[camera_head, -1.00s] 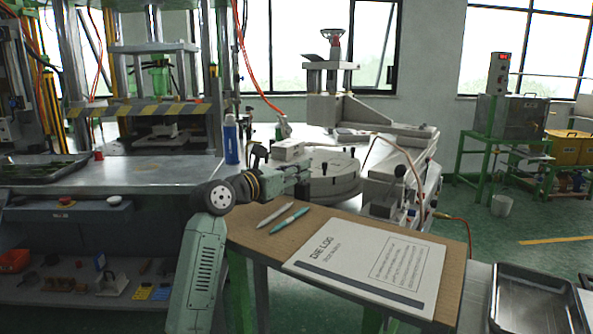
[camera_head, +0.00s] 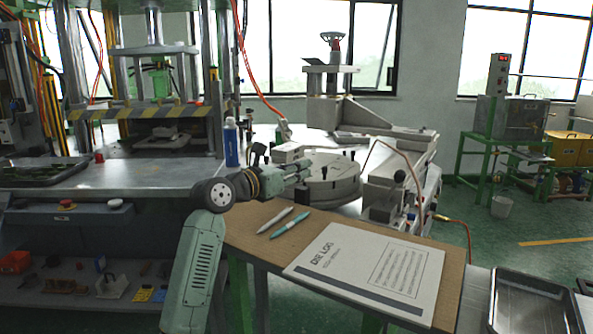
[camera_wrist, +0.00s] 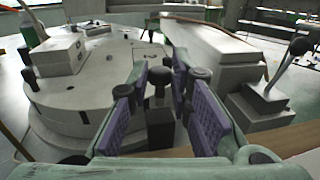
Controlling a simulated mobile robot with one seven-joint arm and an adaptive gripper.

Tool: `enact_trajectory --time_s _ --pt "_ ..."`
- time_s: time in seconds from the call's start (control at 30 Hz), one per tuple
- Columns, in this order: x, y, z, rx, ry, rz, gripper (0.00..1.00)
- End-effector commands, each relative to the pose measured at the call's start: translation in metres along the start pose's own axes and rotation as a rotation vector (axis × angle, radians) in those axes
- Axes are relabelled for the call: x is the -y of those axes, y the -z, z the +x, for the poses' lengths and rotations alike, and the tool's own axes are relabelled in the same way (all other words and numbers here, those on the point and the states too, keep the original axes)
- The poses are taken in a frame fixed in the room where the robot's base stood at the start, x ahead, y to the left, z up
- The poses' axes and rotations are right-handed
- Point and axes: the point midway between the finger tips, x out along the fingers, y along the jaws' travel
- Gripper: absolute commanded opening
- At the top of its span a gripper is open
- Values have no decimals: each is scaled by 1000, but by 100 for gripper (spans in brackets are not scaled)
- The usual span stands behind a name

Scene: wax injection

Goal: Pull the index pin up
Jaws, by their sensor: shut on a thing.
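My gripper (camera_wrist: 162,72) has purple-padded fingers and is shut on the index pin (camera_wrist: 158,80), a black round-topped knob between the pads in the wrist view. A dark block (camera_wrist: 160,130) stands below the knob, at the edge of a round pale table (camera_wrist: 75,105). In the head view my gripper (camera_head: 306,167) reaches right, to the near left edge of this round table (camera_head: 335,190). The pin itself is hidden there by the fingers. How far the pin stands out of its seat cannot be told.
A pale block (camera_wrist: 60,54) sits on the round table. A black-knobbed lever (camera_wrist: 285,70) stands on a block at right. In the head view, a wooden desk with a log sheet (camera_head: 365,270) and two pens (camera_head: 283,222) lies in front, and a blue bottle (camera_head: 231,142) stands behind.

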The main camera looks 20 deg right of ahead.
Motion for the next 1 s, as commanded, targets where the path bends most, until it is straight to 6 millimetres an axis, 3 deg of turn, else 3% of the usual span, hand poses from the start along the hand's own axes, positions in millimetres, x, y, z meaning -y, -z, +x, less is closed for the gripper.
enact_trajectory --time_s 0.13,0.17,0.43,0.77,1.0 --pt "0 -6 -1 15 -4 4 0" --pt "-1 -6 -1 16 -5 4 20" --pt "0 -4 -1 12 -3 4 37" --pt "0 -3 -3 10 -3 3 37" --pt "-2 -3 -40 10 -6 5 37"
